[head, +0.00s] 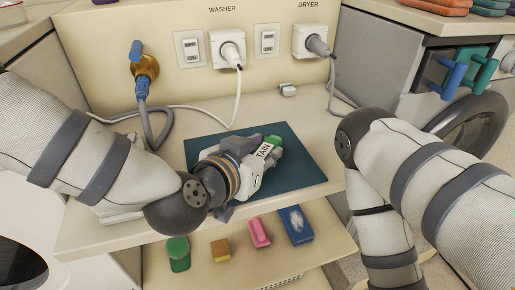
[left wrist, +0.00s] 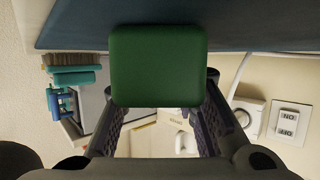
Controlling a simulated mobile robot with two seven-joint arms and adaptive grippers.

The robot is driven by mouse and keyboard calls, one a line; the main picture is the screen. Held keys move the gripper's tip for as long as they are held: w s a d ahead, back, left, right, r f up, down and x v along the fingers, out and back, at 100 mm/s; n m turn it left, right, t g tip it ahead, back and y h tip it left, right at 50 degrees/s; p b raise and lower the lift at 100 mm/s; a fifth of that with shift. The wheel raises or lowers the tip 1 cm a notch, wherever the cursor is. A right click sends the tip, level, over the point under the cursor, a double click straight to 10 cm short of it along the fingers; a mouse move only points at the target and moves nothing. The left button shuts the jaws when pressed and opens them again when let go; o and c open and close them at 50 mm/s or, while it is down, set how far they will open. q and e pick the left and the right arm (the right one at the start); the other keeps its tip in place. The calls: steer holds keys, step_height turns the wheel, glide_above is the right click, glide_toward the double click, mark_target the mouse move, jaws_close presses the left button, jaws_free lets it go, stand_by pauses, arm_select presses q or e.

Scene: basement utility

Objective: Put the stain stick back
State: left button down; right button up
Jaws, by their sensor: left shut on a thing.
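The stain stick (head: 264,151) shows a white label reading "TAIN" and a green end in the head view. My left gripper (head: 258,160) is shut on it, above the dark teal mat (head: 305,172) on the worktop. In the left wrist view the green end of the stick (left wrist: 158,65) faces the camera, between and in front of the two dark fingers (left wrist: 158,125). The far part of the stick is hidden. I cannot tell whether it touches the mat. My right gripper is not in view; only my right arm shows.
A lower shelf (head: 205,275) holds a green item (head: 178,253), a tan block (head: 220,250), a pink item (head: 259,232) and a blue item (head: 296,225). Wall outlets, cords and a brass valve (head: 145,66) stand behind. A small pale green item (head: 287,90) lies at the worktop's back.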

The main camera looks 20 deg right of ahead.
arm_select(q)
steer(key=shift+s+a+r, duration=0.1)
steer(key=shift+s+r, duration=0.15)
steer(key=shift+s, duration=0.25)
steer(key=shift+w+f, duration=0.15)
steer(key=shift+w, duration=0.05)
steer(key=c, duration=1.7)
jaws_free()
steer(key=shift+f, duration=0.1)
steer(key=o, duration=0.5)
steer(key=shift+c, duration=0.2)
